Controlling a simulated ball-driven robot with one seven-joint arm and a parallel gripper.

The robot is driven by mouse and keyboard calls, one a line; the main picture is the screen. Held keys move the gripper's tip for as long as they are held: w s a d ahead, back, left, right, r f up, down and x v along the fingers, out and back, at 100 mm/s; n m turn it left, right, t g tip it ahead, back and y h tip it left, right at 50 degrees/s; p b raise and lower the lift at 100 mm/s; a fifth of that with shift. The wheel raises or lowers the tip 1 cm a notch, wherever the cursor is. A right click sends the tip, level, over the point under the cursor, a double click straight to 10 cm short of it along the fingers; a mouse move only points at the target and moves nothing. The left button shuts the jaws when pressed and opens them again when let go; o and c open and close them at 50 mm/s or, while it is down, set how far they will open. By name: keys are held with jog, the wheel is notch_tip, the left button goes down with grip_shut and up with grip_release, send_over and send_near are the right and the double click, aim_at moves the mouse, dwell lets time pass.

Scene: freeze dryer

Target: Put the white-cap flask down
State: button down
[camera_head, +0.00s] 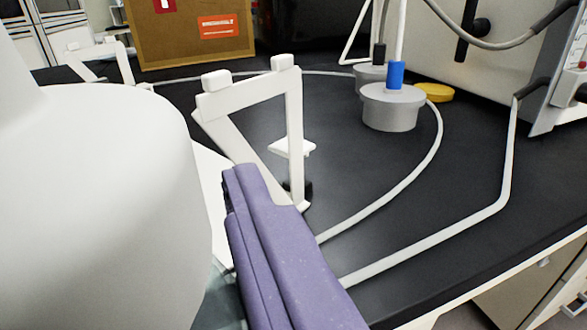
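The white cap of the white-cap flask (110,190) fills the left side of the view, very close to the camera. A narrower white part rises from its top at the upper left. A strip of grey-green surface, probably the flask's body, shows under the cap's right edge. My gripper (270,240) shows as a purple ridged finger along the right of the flask. The other finger is not seen, probably behind the cap. The gripper appears shut on the flask. The flask's bottom, and whether it touches anything, are hidden.
A white angled stand (250,100) with two pegs rises just beyond my gripper; a similar one (100,62) is farther left. Grey cylinders (392,108), a yellow lid (435,92), tubes and a machine (500,50) are behind. The black bench (470,180) is mostly clear at right.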

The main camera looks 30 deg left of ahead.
jog(key=w, duration=0.2)
jog(key=w+a+b, duration=0.1)
jog(key=w, duration=0.2)
jog(key=w+a, duration=0.1)
jog(key=w, duration=0.2)
jog(key=shift+w+a+f, duration=0.1)
jog(key=shift+a+f, duration=0.05)
jog(key=shift+f, duration=0.25)
notch_tip(320, 180, down, 4)
jog(key=shift+r+b, duration=0.15)
jog(key=shift+b, duration=1.1)
jog(key=shift+r, duration=0.1)
grip_release()
jog(key=p+v, duration=0.2)
jog(key=v, duration=1)
jog(key=shift+p, duration=0.35)
jog(key=shift+r, duration=0.1)
